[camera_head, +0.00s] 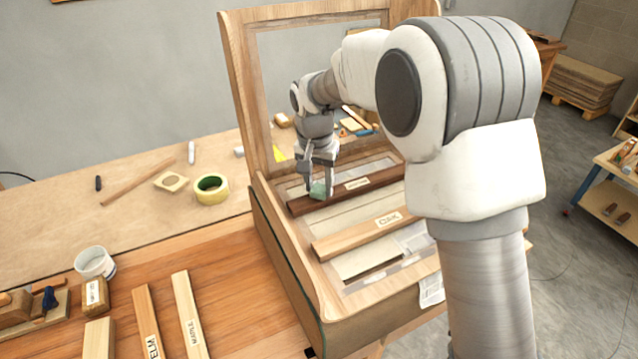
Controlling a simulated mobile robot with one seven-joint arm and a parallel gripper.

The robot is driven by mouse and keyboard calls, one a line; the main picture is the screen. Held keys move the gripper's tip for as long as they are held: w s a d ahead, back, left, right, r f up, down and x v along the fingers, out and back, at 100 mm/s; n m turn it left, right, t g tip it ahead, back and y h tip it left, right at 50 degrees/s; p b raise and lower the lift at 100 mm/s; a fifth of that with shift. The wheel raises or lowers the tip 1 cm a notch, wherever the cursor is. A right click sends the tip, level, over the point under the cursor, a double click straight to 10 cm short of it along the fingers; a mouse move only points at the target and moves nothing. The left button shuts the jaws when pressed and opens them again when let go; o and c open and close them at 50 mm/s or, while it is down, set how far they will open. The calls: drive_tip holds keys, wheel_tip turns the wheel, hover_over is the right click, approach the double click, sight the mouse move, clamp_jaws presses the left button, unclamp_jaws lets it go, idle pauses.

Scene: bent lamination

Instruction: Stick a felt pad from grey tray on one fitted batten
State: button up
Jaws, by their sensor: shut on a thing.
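My gripper (318,178) points down, shut on a small green pad (319,190), over the left end of a dark batten (375,180) fitted across the wooden frame. The pad is at the batten's top face; I cannot tell if it touches. A lighter batten labelled OAK (345,239) lies across the frame nearer to me. I cannot clearly make out a grey tray. My arm hides the right part of the frame.
The wooden case (237,90) has an upright back frame and raised side walls around the battens. Loose ELM (146,310) and MAPLE (185,305) battens, a white cup (95,262) and a yellow-green tape roll (211,189) lie to the left.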

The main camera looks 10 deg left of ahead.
drive_tip(key=shift+f, duration=0.4)
idle(0.3)
drive_tip(key=o, duration=1)
drive_tip(key=shift+o, duration=0.2)
drive_tip(key=shift+r, duration=0.15)
drive_tip(key=shift+r+p, duration=2.1)
drive_tip(key=shift+r, duration=1.3)
